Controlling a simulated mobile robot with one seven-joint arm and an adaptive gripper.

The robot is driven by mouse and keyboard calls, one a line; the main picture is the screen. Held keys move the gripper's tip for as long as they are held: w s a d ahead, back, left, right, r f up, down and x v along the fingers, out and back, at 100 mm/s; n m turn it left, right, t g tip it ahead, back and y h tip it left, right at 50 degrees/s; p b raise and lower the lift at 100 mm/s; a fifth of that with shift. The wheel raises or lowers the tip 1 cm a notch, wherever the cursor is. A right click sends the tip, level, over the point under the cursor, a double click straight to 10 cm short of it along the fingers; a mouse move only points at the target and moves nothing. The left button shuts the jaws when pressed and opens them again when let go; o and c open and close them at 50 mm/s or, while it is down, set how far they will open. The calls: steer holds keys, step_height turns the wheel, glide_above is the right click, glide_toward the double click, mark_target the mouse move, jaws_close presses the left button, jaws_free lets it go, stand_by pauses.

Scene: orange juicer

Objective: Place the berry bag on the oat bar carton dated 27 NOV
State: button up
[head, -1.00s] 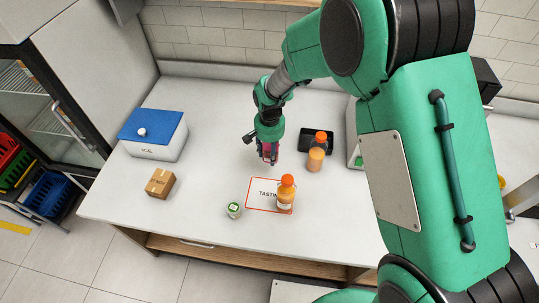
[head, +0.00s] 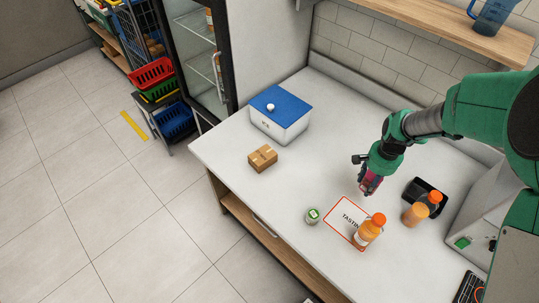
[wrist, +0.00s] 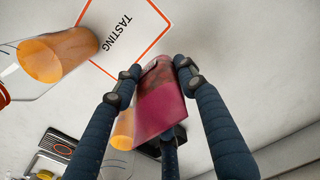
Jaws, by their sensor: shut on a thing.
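My gripper (head: 369,178) is shut on the berry bag (wrist: 165,103), a pink-red pouch, and holds it above the counter near the tasting card. In the head view the bag (head: 371,187) is a small pink patch below the fingers. In the wrist view the dark fingers (wrist: 157,70) press on both sides of it. A small brown carton (head: 262,158) with pale tape stands on the counter to the left, well apart from my gripper. No date is legible on it, so I cannot tell whether it is the oat bar carton dated 27 NOV.
An ice box with a blue lid (head: 279,108) stands behind the carton. The red-edged tasting card (head: 338,219), a green-lidded jar (head: 313,216) and an orange-capped bottle (head: 369,232) are at the front. Counter between carton and card is clear.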

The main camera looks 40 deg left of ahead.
steer(key=s+a+p, duration=0.2)
steer(key=s+a, duration=2)
steer(key=a, duration=0.2)
steer(key=shift+a+r+n, duration=0.25)
steer(key=shift+r+n, duration=0.1)
steer(key=shift+n, duration=0.05)
steer(key=b, duration=0.1)
glide_above(267, 158)
steer(key=shift+f, duration=0.75)
steer(key=shift+f, duration=0.1)
steer(key=shift+f+b, duration=0.3)
steer(key=shift+f, duration=1.35)
